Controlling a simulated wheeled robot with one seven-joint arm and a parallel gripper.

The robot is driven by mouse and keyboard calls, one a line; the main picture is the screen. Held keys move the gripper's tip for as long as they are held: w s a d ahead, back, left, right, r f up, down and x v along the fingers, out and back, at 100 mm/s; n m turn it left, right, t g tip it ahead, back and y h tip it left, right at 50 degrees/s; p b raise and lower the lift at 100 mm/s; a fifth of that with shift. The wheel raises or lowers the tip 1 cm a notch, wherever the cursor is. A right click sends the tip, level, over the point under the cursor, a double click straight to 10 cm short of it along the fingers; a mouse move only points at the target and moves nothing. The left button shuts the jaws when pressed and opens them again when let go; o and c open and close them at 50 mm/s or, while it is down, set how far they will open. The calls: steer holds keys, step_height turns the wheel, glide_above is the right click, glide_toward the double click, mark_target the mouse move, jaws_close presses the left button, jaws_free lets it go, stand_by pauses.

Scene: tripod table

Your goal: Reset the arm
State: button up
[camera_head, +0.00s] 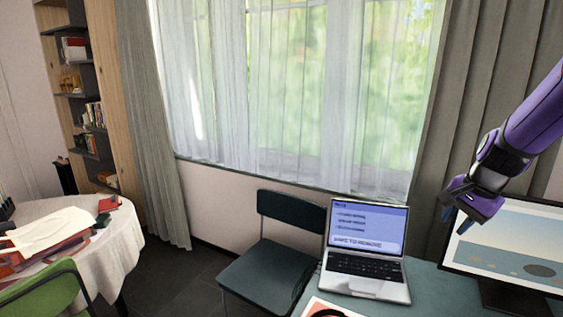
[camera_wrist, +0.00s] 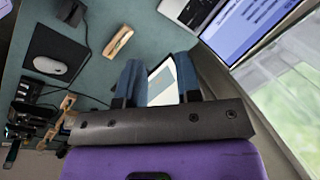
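My arm, purple with a dark wrist, reaches in from the right in the head view. My gripper (camera_head: 466,219) hangs in the air in front of the monitor (camera_head: 515,240), above the desk. In the wrist view, the two blue fingers of my gripper (camera_wrist: 160,84) stand apart with a gap between them. A pale monitor screen shows beyond that gap, and I see nothing held.
An open laptop (camera_head: 362,255) stands on the teal desk (camera_head: 440,290), left of the monitor. The wrist view shows a mouse (camera_wrist: 50,66) and a small wooden object (camera_wrist: 118,42). A dark green chair (camera_head: 270,270) stands left of the desk. A cloth-covered round table (camera_head: 125,245) is at far left.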

steer(key=s+a+r+n+t, duration=0.1)
steer(key=s+a+r+n, duration=0.5)
steer(key=s, duration=0.3)
steer(key=s+a+r+n+t+h, duration=0.1)
steer(key=s+a+r+n, duration=0.5)
steer(key=s, duration=0.4)
steer(key=shift+s+r+n, duration=0.2)
steer(key=shift+r+n, duration=0.2)
steer(key=shift+r, duration=0.35)
